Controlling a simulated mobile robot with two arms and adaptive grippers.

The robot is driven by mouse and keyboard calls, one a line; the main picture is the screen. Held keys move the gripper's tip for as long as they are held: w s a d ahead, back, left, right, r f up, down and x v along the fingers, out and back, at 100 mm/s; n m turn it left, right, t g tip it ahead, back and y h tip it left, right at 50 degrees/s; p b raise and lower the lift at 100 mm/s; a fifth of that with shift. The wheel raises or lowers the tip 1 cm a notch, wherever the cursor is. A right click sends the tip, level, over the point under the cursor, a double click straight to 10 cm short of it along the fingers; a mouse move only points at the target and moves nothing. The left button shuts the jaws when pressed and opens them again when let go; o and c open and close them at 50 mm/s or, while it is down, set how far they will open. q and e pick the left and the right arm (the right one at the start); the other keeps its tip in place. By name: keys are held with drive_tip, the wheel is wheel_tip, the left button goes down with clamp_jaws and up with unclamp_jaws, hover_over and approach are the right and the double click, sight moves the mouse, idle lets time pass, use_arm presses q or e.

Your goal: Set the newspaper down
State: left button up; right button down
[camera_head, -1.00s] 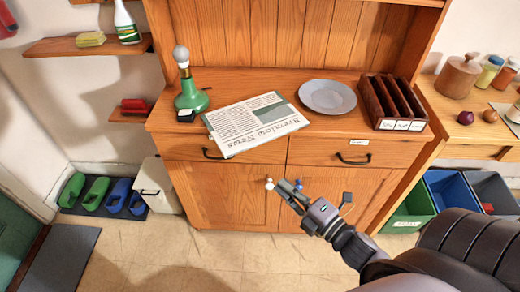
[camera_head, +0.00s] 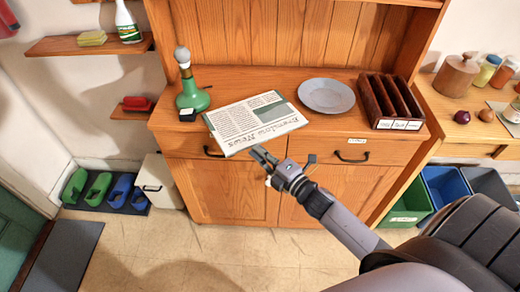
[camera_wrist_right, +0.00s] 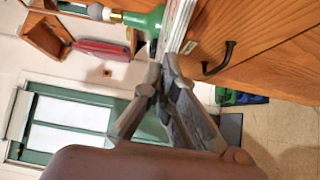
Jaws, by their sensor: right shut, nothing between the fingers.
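The newspaper (camera_head: 255,121) lies flat on the wooden dresser top (camera_head: 228,84), turned at an angle, with its near corner reaching past the front edge. Its headline is upside down to me. In the right wrist view the newspaper (camera_wrist_right: 181,25) shows nearly edge-on as a pale strip just beyond the fingertips. My right gripper (camera_head: 262,156) is shut and empty, just below and in front of the newspaper's near edge. The wrist view shows its fingertips (camera_wrist_right: 162,75) together; whether they touch the paper I cannot tell. My left gripper is not in view.
A green lamp-like bottle (camera_head: 192,95) stands left of the newspaper. A grey plate (camera_head: 326,96) and a dark wooden letter rack (camera_head: 392,101) stand to its right. Drawer handles (camera_head: 352,157) stick out below the top. Bins (camera_head: 445,185) stand at the floor's right.

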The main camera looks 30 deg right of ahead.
sight(262, 134)
drive_tip(key=shift+w, duration=0.1)
drive_tip(key=w+d, duration=0.1)
drive_tip(key=w, duration=0.1)
drive_tip(key=w+d+b, duration=0.1)
drive_tip(key=w+d, duration=0.1)
drive_tip(key=w+d+b, duration=0.1)
drive_tip(key=w, duration=0.1)
drive_tip(key=shift+w+d, duration=0.1)
drive_tip(key=shift+d, duration=0.05)
drive_tip(key=shift+d+r, duration=0.15)
drive_tip(key=shift+r, duration=0.1)
